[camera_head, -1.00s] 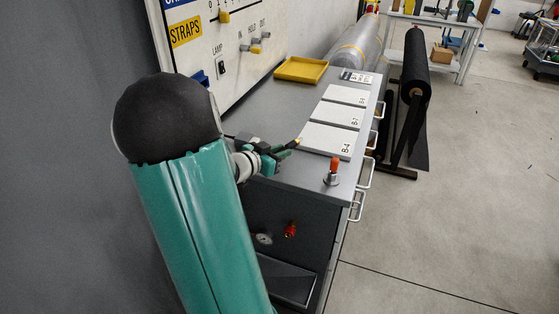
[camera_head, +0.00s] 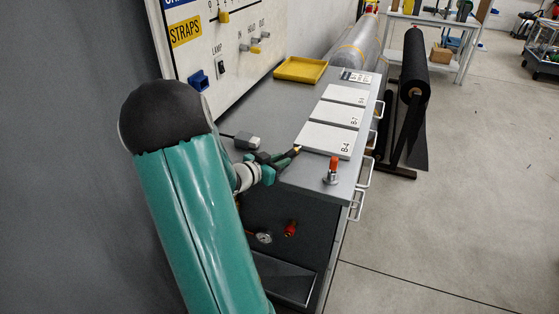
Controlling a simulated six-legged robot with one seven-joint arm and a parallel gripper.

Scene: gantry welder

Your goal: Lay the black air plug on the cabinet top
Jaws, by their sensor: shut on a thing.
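My gripper (camera_head: 284,158) is at the near part of the grey cabinet top (camera_head: 262,105), left of the near white plate. It is shut on the black air plug (camera_head: 296,151), a small dark piece with a brass-coloured tip. The tip points up and right, towards the plate's near left corner. The plug is mostly hidden by the fingers and very small here. I cannot tell whether it touches the top or is just above it.
A grey block (camera_head: 247,141) sits behind my gripper. A red-capped metal piece (camera_head: 333,171) stands at the near right edge. White plates (camera_head: 325,139) and a yellow tray (camera_head: 301,69) lie further back. A wall panel (camera_head: 235,50) borders the left. Bare top lies between.

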